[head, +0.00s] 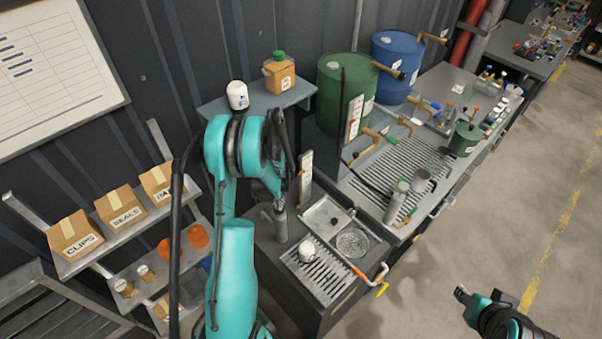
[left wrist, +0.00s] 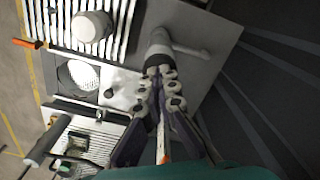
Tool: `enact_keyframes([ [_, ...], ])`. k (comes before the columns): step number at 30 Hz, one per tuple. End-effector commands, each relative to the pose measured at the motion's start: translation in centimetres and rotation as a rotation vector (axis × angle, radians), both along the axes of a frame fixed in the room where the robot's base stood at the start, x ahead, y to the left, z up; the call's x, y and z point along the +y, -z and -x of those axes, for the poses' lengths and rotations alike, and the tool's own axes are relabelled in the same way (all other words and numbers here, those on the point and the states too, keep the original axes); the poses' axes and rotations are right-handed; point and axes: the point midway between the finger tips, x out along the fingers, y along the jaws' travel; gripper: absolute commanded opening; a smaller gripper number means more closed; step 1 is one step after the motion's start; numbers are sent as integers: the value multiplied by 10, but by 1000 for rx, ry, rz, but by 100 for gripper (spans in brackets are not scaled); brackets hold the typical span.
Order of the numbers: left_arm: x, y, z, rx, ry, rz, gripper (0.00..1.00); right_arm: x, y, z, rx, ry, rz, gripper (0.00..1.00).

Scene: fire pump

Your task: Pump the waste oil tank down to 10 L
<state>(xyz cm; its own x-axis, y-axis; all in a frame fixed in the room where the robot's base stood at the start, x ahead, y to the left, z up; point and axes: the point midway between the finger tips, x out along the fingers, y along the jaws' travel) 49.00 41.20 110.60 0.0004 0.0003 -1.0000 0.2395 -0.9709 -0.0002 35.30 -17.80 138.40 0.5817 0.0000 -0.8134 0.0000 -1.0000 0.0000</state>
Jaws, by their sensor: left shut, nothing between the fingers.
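A grey tank unit (head: 308,319) stands below the left arm, with a slotted grille and a small sink on top. A grey upright cylinder with a side bar, perhaps the hand pump (head: 281,222), stands at its back left; it also shows in the left wrist view (left wrist: 161,42). A white level strip (head: 305,180) with a red mark stands behind; its reading is too small to tell. My left gripper (head: 281,196) is shut and empty, its tips close to the cylinder's top (left wrist: 154,68); contact is unclear. My right gripper (head: 461,293) is above the floor, its jaws unclear.
A white oil filter (head: 306,251) sits on the grille. An orange-handled valve (head: 361,274) is at the unit's front edge. A shelf with boxes (head: 75,235) is left.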

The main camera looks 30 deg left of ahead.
Motion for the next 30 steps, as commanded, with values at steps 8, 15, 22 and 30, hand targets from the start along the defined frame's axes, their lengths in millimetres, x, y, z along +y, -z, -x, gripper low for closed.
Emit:
enact_keyframes([
  [8,0,12,0,1,0,0,0,0,0,0,0,0,0,36],
  [15,0,21,0,1,0,0,0,0,0,0,0,0,0,36],
  [22,0,26,0,1,0,0,0,0,0,0,0,0,0,36],
  [30,0,16,0,1,0,0,0,0,-3,0,0,0,0,36],
])
